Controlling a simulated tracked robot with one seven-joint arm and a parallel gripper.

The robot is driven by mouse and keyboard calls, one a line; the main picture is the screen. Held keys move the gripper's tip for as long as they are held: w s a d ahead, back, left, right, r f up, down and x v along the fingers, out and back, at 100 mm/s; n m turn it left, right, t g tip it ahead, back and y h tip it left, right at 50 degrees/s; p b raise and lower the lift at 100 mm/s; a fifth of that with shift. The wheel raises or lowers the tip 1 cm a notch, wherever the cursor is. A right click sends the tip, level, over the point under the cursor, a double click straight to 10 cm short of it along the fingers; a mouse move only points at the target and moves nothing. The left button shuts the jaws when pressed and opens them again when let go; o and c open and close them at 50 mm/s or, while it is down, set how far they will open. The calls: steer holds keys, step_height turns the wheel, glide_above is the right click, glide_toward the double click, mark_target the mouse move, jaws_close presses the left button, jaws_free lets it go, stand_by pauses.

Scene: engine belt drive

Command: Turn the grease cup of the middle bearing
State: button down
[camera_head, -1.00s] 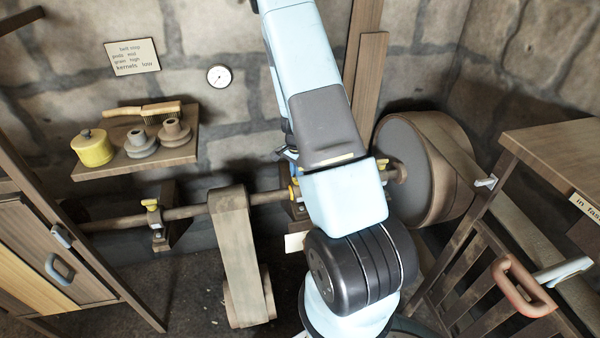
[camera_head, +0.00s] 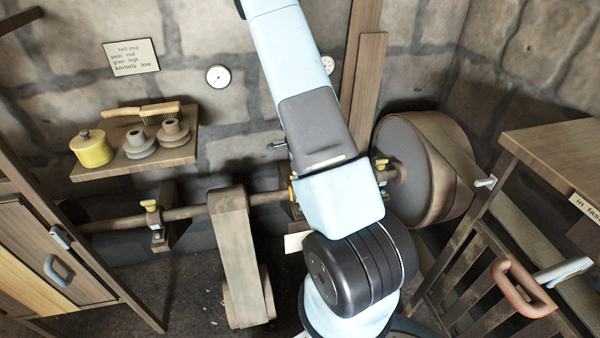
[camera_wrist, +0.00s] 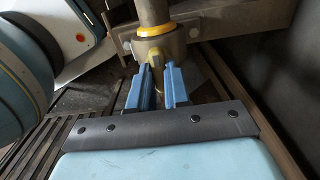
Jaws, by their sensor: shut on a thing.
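The middle bearing (camera_head: 298,210) is mostly hidden behind my arm in the head view; a little of it shows at the arm's left edge. In the wrist view, a shaft with a yellow ring (camera_wrist: 156,30) stands at the top centre. The fingertips hide part of the cup. The head view does not show the fingers.
The left bearing's yellow grease cup (camera_head: 151,205) and the right bearing's cup (camera_head: 381,163) stand on the same shaft line. A flat belt (camera_head: 238,260) hangs left of my arm. A large pulley (camera_head: 405,170) is at right. A shelf (camera_head: 180,155) holds a yellow pot.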

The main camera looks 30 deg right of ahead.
steer(key=shift+s+d+f, duration=0.1)
steer(key=shift+s, duration=0.25)
steer(key=c, duration=1.1)
jaws_free()
steer(key=shift+w, duration=0.1)
steer(key=shift+w, duration=0.1)
step_height(320, 180, up, 14)
steer(key=shift+f, duration=0.1)
